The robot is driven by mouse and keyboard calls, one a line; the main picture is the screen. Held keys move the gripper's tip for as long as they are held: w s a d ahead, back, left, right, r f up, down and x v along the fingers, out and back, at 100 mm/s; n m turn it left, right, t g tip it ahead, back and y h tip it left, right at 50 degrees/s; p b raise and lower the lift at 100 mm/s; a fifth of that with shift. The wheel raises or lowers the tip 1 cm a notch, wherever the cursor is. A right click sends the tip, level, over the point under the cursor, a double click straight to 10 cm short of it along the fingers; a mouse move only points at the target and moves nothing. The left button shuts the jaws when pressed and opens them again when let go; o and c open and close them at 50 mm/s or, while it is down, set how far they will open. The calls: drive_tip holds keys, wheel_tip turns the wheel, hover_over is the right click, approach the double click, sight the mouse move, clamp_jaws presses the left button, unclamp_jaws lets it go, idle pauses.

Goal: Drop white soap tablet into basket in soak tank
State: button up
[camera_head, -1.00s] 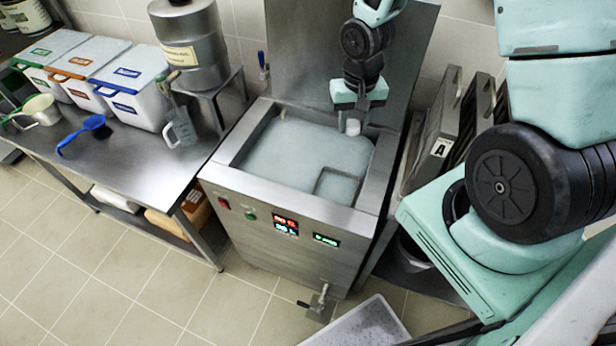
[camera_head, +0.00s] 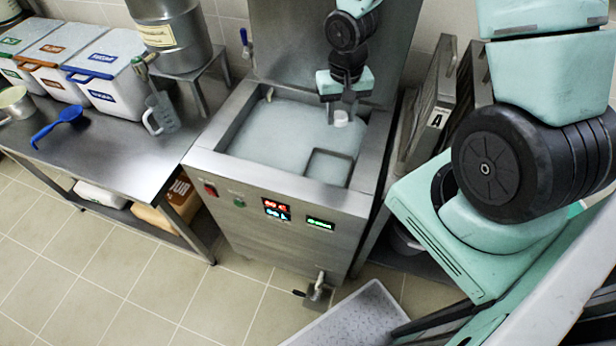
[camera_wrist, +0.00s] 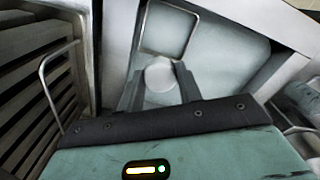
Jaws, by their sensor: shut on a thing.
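The white soap tablet (camera_head: 341,117) is a small pale disc held between the fingertips of my gripper (camera_head: 341,108) over the soak tank. In the wrist view the tablet (camera_wrist: 160,74) sits between the two dark fingers of my gripper (camera_wrist: 160,84), which is shut on it. The soak tank (camera_head: 205,160) is a steel box filled with pale, cloudy liquid. The basket (camera_head: 328,166) shows as a square metal rim at the tank's front right corner. It also shows in the wrist view (camera_wrist: 168,29), just beyond the tablet. The tablet is behind the basket, not over it, in the head view.
A steel table (camera_head: 100,147) on the left holds lidded bins, a blue scoop (camera_head: 68,113) and a clear jug (camera_head: 161,113). Upright panels marked A (camera_head: 432,115) stand close to the tank's right. The tank's tall steel back panel (camera_head: 285,45) rises behind my gripper.

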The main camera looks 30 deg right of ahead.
drive_tip(key=o, duration=1)
drive_tip(key=shift+o, duration=0.2)
wheel_tip(320, 180, up, 17)
drive_tip(key=shift+r, duration=0.2)
